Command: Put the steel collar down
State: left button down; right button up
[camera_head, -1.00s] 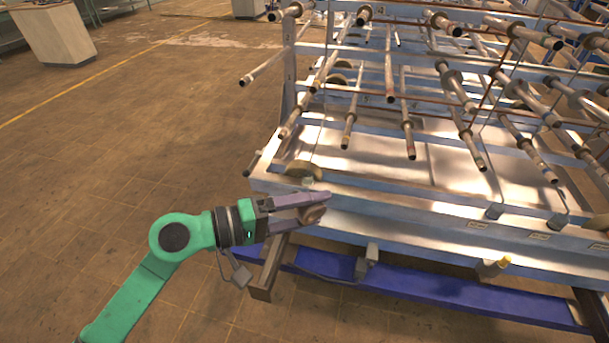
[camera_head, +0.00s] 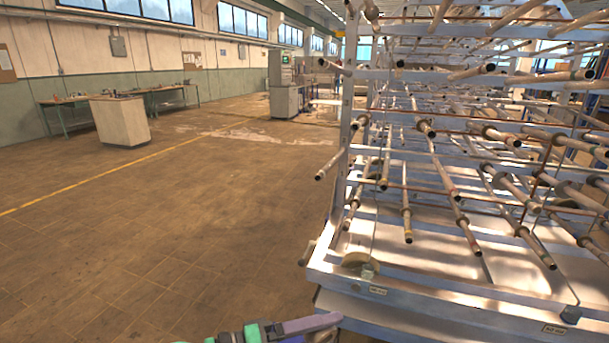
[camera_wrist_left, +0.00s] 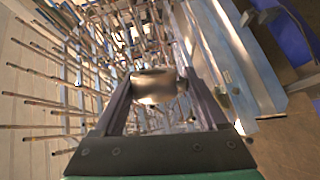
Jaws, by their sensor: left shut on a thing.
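The steel collar (camera_wrist_left: 155,86) is a short, shiny metal ring, seen in the left wrist view between the two fingers of my left gripper (camera_wrist_left: 160,92). The fingers are shut on it, and it is held clear in front of the palm. In the head view my left gripper (camera_head: 318,330) shows only at the bottom edge, by the near left corner of the metal rack; the collar is not visible there. My right gripper is in neither view.
The metal rack (camera_head: 430,310) fills the right side, with many rods sticking out towards me. A round disc (camera_head: 357,259) sits at its near left corner. The floor (camera_head: 150,240) to the left is open. A pale cabinet (camera_head: 120,122) and workbench stand far back.

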pick_arm(q)
jog(key=shift+a+f+n+t+y, duration=0.15)
jog(key=shift+f+n+t+y, duration=0.25)
jog(key=shift+f+n+t, duration=0.35)
jog(key=s+a+f+n+t+y, duration=0.2)
jog(key=a+f+n+t+y, duration=0.6)
jog(key=a, duration=1)
notch_tip(320, 180, down, 7)
jog(key=n+y, duration=0.4)
jog(key=y, duration=0.2)
jog(key=shift+t, duration=0.35)
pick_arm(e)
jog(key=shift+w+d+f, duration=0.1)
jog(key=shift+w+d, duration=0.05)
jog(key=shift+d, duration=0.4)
